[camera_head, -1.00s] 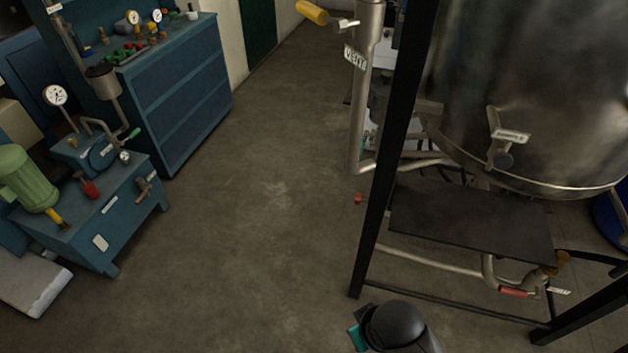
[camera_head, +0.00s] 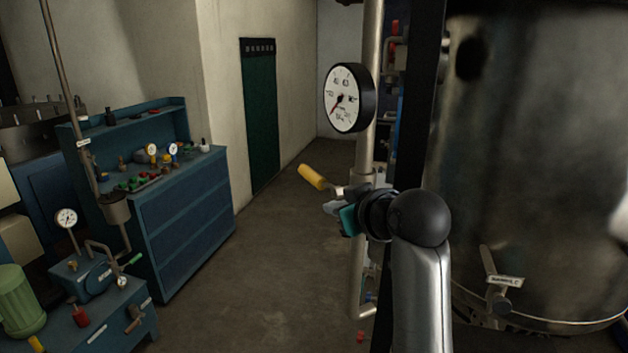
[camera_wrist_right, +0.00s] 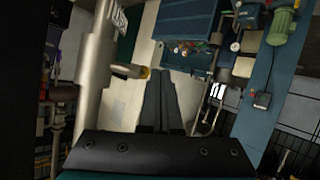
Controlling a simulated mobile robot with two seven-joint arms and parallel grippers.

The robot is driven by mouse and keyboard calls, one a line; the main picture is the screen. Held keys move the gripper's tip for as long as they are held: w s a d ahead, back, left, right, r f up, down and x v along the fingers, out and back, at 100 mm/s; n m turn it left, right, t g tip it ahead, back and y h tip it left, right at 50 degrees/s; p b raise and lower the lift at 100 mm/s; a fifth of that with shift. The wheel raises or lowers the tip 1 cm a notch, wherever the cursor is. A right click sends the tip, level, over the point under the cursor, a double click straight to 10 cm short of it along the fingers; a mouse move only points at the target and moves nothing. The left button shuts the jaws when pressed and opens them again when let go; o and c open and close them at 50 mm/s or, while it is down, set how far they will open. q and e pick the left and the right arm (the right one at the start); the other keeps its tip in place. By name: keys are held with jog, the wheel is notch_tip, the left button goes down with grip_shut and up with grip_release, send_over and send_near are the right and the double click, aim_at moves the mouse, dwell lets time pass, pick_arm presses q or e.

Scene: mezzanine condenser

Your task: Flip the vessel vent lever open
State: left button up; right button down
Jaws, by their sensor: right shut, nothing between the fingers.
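The vent lever has a yellow grip (camera_head: 312,177) that sticks out to the left of the vertical steel vent pipe (camera_head: 369,145). Its metal arm joins the pipe just above my right gripper. In the wrist view the lever's yellow end (camera_wrist_right: 145,73) shows just left of the fingertips. My right gripper (camera_head: 331,208) is shut and empty, below and slightly right of the yellow grip in the head view. I cannot tell whether it touches the lever. The VENT tag is hidden in the head view. My left gripper is not in view.
A round gauge (camera_head: 348,98) is on the pipe above the lever. A black frame post (camera_head: 419,90) and the large steel vessel (camera_head: 540,150) stand right of the pipe. A blue workbench (camera_head: 190,225) is at left. Open floor (camera_head: 265,270) lies between.

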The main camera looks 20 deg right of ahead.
notch_tip(320, 180, up, 9)
jog(key=w+t, duration=0.1)
jog(key=w, duration=0.1)
jog(key=shift+w+d+n+t+y, duration=0.2)
jog(key=shift+w+n+t+y, duration=0.1)
jog(key=shift+t, duration=0.1)
jog(key=shift+w, duration=0.1)
jog(key=p, duration=0.2)
send_over(314, 176)
notch_tip(314, 176, down, 2)
jog(key=f, duration=0.3)
jog(key=shift+a+p, duration=0.2)
jog(key=shift+p, duration=0.2)
jog(key=shift+d+f, duration=0.15)
jog(key=shift+f, duration=0.55)
